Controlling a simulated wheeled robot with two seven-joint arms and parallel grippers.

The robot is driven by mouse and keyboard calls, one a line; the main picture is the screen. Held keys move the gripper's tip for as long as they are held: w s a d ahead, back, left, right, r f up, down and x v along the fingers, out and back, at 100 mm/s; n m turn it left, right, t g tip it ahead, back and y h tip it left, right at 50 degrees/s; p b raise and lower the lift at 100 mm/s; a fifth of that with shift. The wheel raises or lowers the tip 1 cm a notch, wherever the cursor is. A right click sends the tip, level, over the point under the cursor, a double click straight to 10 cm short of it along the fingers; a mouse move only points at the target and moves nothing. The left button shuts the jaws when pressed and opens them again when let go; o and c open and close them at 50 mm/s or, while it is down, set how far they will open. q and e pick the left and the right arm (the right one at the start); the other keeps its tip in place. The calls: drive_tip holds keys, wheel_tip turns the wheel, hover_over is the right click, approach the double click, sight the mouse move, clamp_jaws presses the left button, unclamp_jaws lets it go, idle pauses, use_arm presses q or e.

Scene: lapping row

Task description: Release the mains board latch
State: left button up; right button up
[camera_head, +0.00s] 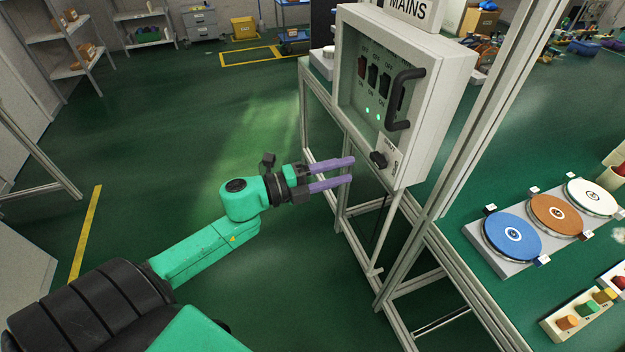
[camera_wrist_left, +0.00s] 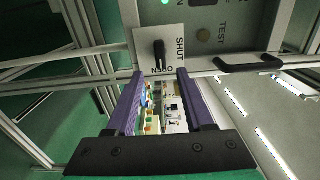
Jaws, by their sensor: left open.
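The mains board (camera_head: 436,95) is a pale grey box under a MAINS sign (camera_head: 408,8), with its framed door closed or nearly so. The latch (camera_head: 378,160) is a small black knob on a white plate low on the door, marked SHUT and OPEN. The latch also shows in the left wrist view (camera_wrist_left: 159,54), long and upright in that picture, just beyond the fingertips. My left gripper (camera_head: 352,169) is open and empty, its two purple fingers pointing at the latch from the left. The fingers stand apart with the latch between their lines in the wrist view (camera_wrist_left: 159,75).
A black door handle (camera_head: 402,98) stands out above the latch. Metal frame posts (camera_head: 430,220) run beside and under the board. Blue, brown and white discs lie on a plate (camera_head: 500,262) at the right. The green floor (camera_head: 150,140) at the left is clear.

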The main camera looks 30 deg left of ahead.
use_arm(q)
drive_tip(key=v, duration=0.7)
drive_tip(key=shift+s+a, duration=0.2)
drive_tip(key=shift+s, duration=0.05)
drive_tip(key=a+f+n+y+p, duration=0.1)
drive_tip(key=a+f+n+y, duration=0.5)
drive_tip(key=f, duration=0.3)
drive_tip(key=a+f+n+y+p, duration=0.1)
drive_tip(key=a+f+n+y, duration=0.2)
drive_tip(key=a+f+n, duration=0.5)
drive_tip(key=s+f+n+g+y+p, duration=0.1)
drive_tip(key=s+f+n+g+y, duration=0.15)
drive_tip(key=f, duration=0.55)
drive_tip(key=s+f+n+g+y+p, duration=0.1)
drive_tip(key=s+f, duration=0.2)
drive_tip(key=f, duration=0.4)
drive_tip(key=s+d+f+n+g+p, duration=0.1)
drive_tip(key=s+d+f+n+g, duration=0.2)
drive_tip(key=s+f, duration=0.6)
drive_tip(key=s+d+f+n+g+p, duration=0.1)
drive_tip(key=s+d+f+n+g, duration=0.2)
drive_tip(key=s, duration=1.3)
drive_tip(key=d+f+g+h, duration=0.1)
drive_tip(key=d+f+g, duration=0.2)
drive_tip(key=d+f, duration=0.2)
drive_tip(key=shift+d+f, duration=0.3)
drive_tip(key=shift+f, duration=0.45)
